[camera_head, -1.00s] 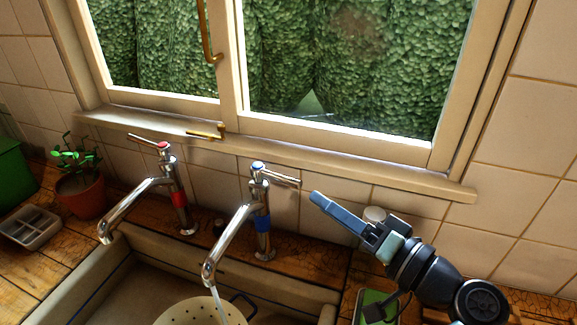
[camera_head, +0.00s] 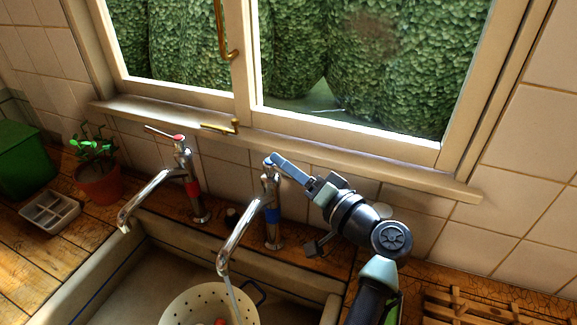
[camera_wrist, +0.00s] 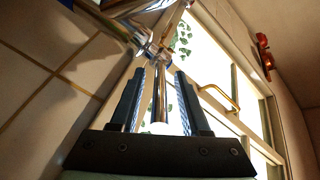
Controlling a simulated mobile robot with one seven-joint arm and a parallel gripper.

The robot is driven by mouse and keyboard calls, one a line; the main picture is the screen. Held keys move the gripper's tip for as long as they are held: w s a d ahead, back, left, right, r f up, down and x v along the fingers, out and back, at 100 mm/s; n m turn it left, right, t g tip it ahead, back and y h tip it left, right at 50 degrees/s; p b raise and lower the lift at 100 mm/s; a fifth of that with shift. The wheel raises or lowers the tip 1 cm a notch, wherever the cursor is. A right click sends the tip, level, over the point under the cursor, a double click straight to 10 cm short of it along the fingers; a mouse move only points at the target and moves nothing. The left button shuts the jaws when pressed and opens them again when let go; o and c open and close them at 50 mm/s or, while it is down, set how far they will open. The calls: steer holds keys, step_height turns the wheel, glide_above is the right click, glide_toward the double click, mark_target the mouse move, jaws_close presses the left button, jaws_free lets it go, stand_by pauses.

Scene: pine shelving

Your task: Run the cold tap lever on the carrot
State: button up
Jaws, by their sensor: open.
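The cold tap (camera_head: 271,215), chrome with a blue band, stands behind the sink. Its spout points over a cream colander (camera_head: 185,305), with a thin pale stream below the mouth. A small orange-red thing (camera_head: 220,322) shows in the colander at the bottom edge; I cannot tell if it is the carrot. My gripper (camera_head: 286,166) is at the top of the cold tap and hides most of the lever. In the wrist view, the chrome lever (camera_wrist: 160,98) lies between the two open fingers (camera_wrist: 158,85), with no clear contact.
The hot tap (camera_head: 191,185), with a red band, stands to the left. A potted plant (camera_head: 100,188), a grey compartment tray (camera_head: 50,212) and a green box (camera_head: 25,155) are further left. The window sill (camera_head: 340,170) runs close behind my gripper. A wooden rack (camera_head: 480,308) lies at lower right.

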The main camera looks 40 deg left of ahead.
steer(key=shift+c, duration=0.2)
jaws_close()
steer(key=shift+f, duration=0.15)
stand_by(1.0)
